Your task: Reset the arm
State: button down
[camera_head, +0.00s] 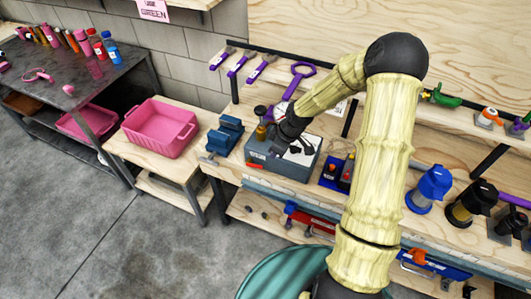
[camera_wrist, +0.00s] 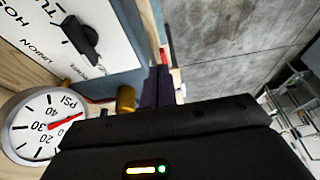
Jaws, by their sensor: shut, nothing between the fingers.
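My arm is covered in pale yellow sleeves and reaches from the lower right over the wooden bench. My gripper (camera_head: 276,150) is at the grey box with a white top panel (camera_head: 285,168), at its left part. In the wrist view my gripper's dark fingers (camera_wrist: 158,88) are together with nothing between them. The panel (camera_wrist: 60,25) shows there with printed words and a black knob (camera_wrist: 80,38). A round PSI gauge (camera_wrist: 45,125) with a red needle and a brass fitting (camera_wrist: 126,99) are close beside the gripper. Whether the gripper touches the box cannot be told.
A blue vise (camera_head: 224,136) stands left of the box. Blue and black filter housings (camera_head: 430,188) stand to the right. A pink bin (camera_head: 160,128) sits on a lower side table. The concrete floor (camera_head: 110,240) at left is clear.

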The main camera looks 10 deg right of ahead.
jog(key=shift+s+d+r, duration=0.15)
jog(key=shift+s+d, duration=0.05)
jog(key=shift+d, duration=0.1)
jog(key=shift+s+a, duration=0.1)
jog(key=s+r+m+h, duration=0.1)
jog(key=s+r+m, duration=0.4)
jog(key=s+r, duration=0.2)
jog(key=s+d+r+m+h, duration=0.1)
jog(key=s+r+m, duration=0.5)
jog(key=s, duration=0.6)
jog(key=shift+d+r+h, duration=0.3)
jog(key=shift+r+h, duration=0.3)
jog(key=shift+r, duration=0.3)
